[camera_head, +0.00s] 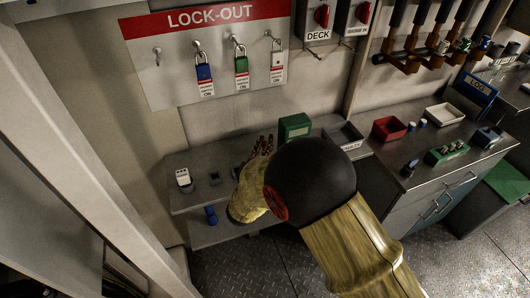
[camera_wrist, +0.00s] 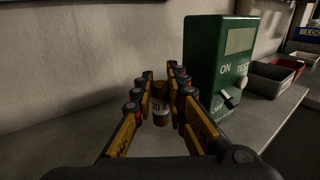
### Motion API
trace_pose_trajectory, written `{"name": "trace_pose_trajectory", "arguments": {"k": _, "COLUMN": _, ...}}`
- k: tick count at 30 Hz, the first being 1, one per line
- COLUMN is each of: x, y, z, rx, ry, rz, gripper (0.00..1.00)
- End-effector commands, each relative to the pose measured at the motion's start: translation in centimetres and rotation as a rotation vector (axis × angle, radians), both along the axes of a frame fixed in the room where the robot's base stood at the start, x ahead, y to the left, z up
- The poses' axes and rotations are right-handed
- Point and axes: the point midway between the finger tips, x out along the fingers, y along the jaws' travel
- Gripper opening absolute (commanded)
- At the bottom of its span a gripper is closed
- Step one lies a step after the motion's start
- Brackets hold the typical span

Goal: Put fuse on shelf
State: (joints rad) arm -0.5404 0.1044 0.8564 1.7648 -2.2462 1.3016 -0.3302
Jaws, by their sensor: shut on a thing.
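The fuse (camera_wrist: 160,112), a small cylinder with a pale band marked with an "A" rating and brownish ends, is between my fingers in the wrist view. My gripper (camera_wrist: 160,95) is shut on it. In the head view my gripper (camera_head: 262,147) is over the upper grey shelf (camera_head: 200,163), left of the green test box; my dark wrist joint and yellow-sleeved arm hide much of this area. The shelf also shows under the fingers in the wrist view (camera_wrist: 75,145). I cannot tell whether the fuse touches it.
The green test box (camera_wrist: 215,65) stands close to the right of my fingers. Grey bin (camera_head: 343,136) is further right. A white meter (camera_head: 184,178) and small dark block (camera_head: 215,178) sit at the shelf's left; a blue item (camera_head: 211,214) is below. Lock-out board (camera_head: 160,75) hangs above.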

Motion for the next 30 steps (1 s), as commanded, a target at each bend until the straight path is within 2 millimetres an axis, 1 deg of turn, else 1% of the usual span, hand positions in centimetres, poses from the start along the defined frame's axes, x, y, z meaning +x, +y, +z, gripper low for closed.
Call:
{"name": "trace_pose_trajectory", "arguments": {"k": 2, "x": 0.6, "y": -0.2, "z": -1.0, "rx": -0.001, "ry": 0.001, "rz": -0.002, "gripper": 0.00}}
{"name": "trace_pose_trajectory", "arguments": {"k": 4, "x": 0.5, "y": -0.1, "z": -2.2, "rx": -0.003, "ry": 0.004, "rz": 0.000, "gripper": 0.00}}
{"name": "trace_pose_trajectory", "arguments": {"k": 7, "x": 0.5, "y": -0.1, "z": -3.6, "rx": -0.001, "ry": 0.003, "rz": 0.000, "gripper": 0.00}}
{"name": "trace_pose_trajectory", "arguments": {"k": 9, "x": 0.5, "y": -0.1, "z": -3.9, "rx": -0.001, "ry": 0.001, "rz": 0.000, "gripper": 0.00}}
{"name": "trace_pose_trajectory", "arguments": {"k": 16, "x": 0.5, "y": -0.1, "z": -3.7, "rx": 0.000, "ry": 0.001, "rz": 0.000, "gripper": 0.00}}
{"name": "trace_pose_trajectory", "arguments": {"k": 20, "x": 0.5, "y": -0.1, "z": -4.1, "rx": -0.001, "ry": 0.001, "rz": 0.000, "gripper": 0.00}}
{"name": "trace_pose_trajectory", "arguments": {"k": 21, "x": 0.5, "y": -0.1, "z": -4.0, "rx": -0.001, "ry": 0.001, "rz": 0.000, "gripper": 0.16}}
{"name": "trace_pose_trajectory", "arguments": {"k": 30, "x": 0.5, "y": -0.1, "z": -4.0, "rx": -0.001, "ry": 0.001, "rz": 0.000, "gripper": 0.32}}
